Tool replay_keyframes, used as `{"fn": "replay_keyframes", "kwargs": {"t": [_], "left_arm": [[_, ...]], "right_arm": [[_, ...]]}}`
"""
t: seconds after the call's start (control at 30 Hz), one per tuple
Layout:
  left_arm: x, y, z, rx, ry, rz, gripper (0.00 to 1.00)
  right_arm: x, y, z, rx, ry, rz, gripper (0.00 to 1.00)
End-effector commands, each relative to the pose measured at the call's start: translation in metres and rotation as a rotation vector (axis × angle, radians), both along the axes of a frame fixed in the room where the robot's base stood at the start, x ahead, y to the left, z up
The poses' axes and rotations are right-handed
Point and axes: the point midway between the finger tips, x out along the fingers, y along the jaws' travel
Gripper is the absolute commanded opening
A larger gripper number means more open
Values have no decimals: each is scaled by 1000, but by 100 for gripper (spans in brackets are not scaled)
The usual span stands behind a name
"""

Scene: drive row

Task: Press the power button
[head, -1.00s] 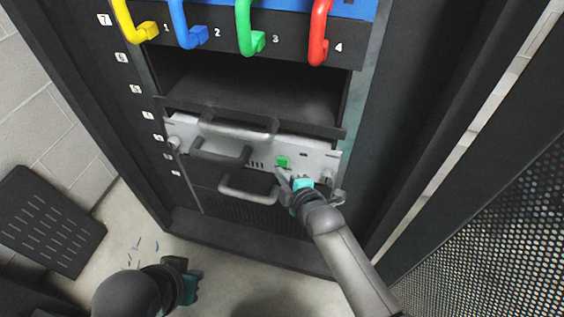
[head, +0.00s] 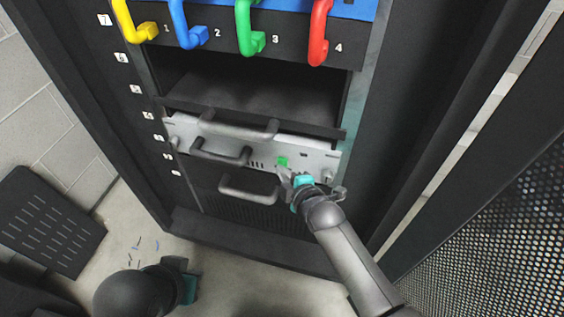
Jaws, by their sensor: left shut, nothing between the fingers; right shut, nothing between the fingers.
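The green power button (head: 283,160) is a small square on the light-grey front panel (head: 210,131) of a unit in the black rack. My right gripper (head: 283,173) is shut and empty, its tip just below the button and covering its lower part. I cannot tell whether the tip touches the button. My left gripper (head: 188,282) is shut and empty, low over the floor in front of the rack, away from the panel.
Grey bar handles (head: 240,126) stick out around the unit. An open dark bay lies above it. Yellow, blue, green and red loops (head: 319,30) hang at the top. A perforated door (head: 500,230) stands at right. A black slotted panel (head: 45,220) is at left.

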Motion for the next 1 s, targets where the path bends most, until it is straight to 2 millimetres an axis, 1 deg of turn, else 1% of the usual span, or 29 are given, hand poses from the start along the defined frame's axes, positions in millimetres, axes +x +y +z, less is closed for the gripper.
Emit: {"fn": "replay_keyframes", "kwargs": {"t": [0.73, 1.0], "left_arm": [[0, 0, -1, 0, -1, 0, 0], [0, 0, -1, 0, -1, -1, 0]], "right_arm": [[8, -3, 0, 0, 0, 0, 0], [8, -3, 0, 0, 0, 0, 0]]}}
